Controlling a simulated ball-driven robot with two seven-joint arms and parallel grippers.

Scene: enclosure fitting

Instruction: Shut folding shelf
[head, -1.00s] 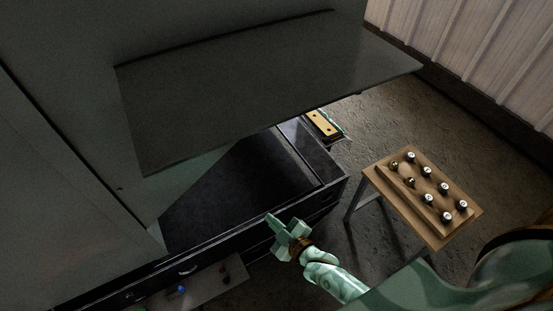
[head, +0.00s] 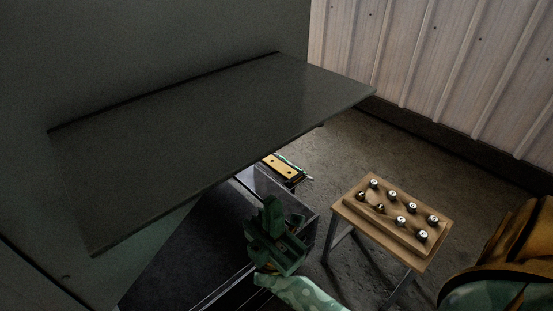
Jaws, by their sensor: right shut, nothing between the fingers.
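The folding shelf (head: 215,140) is a flat dark grey panel standing out from the grey enclosure wall (head: 150,50), roughly level, with its far long edge along the wall. My right gripper (head: 270,212) is green and shut with nothing in it. In the picture it is below the shelf's near edge, over the dark cabinet, and a gap shows between it and the shelf. Its exact height relative to the shelf cannot be told. The shelf's underside is hidden. My left gripper is out of view.
A dark cabinet (head: 195,245) stands below the shelf. A small wooden table (head: 418,258) with several round knobs on a board stands at the right. A yellow item (head: 283,167) lies behind the cabinet. Floor is bare between the table and the corrugated wall (head: 425,60).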

